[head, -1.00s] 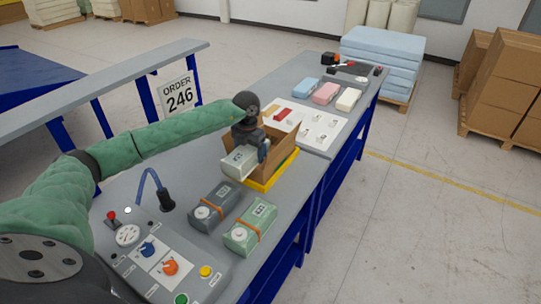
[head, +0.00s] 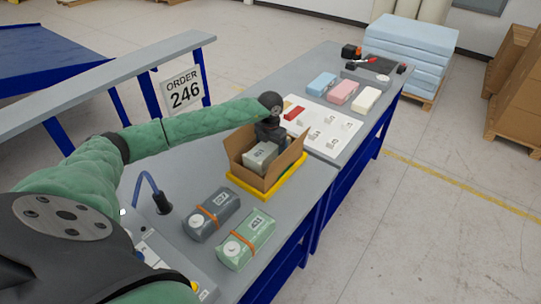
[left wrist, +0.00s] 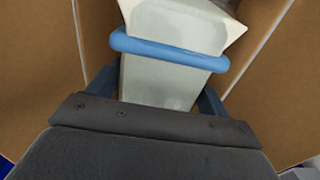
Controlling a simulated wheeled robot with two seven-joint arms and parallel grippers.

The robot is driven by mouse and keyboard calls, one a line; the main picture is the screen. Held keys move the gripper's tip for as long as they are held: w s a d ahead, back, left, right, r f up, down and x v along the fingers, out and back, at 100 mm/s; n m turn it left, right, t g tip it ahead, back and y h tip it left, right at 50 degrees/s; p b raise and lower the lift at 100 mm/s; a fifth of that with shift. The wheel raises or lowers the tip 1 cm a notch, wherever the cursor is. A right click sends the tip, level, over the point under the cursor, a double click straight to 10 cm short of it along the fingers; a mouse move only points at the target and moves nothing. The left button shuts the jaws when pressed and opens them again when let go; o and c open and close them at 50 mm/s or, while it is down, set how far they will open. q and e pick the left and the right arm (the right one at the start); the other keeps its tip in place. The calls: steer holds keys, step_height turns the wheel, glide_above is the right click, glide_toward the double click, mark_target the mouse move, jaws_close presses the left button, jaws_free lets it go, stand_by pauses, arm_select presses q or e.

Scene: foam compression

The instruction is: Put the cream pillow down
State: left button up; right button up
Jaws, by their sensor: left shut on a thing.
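The cream pillow (head: 260,157) is a pale packet with a label on its visible face. It is inside the open cardboard box (head: 283,172), between the flaps. My left gripper (head: 268,140) is shut on it from above. In the left wrist view the pillow (left wrist: 160,82) lies between my two blue-grey fingers (left wrist: 158,92), with a blue band (left wrist: 165,46) around it. Brown cardboard walls stand on both sides. I cannot tell whether the pillow touches the box floor. My right gripper is out of view.
The box stands in a yellow tray (head: 243,186) on the grey table. A grey packet (head: 214,214) and a green packet (head: 248,238), each with an orange band, lie in front. A white board (head: 335,138) and blue, pink and cream blocks lie behind.

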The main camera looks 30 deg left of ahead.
arm_select(q)
step_height(320, 180, down, 2)
steer(key=shift+w+f+p, duration=0.1)
steer(key=shift+w+p, duration=0.05)
steer(key=shift+p, duration=0.2)
steer(key=shift+f+p, duration=1.1)
steer(key=shift+f, duration=0.65)
steer(key=shift+f, duration=0.1)
steer(key=o, duration=0.9)
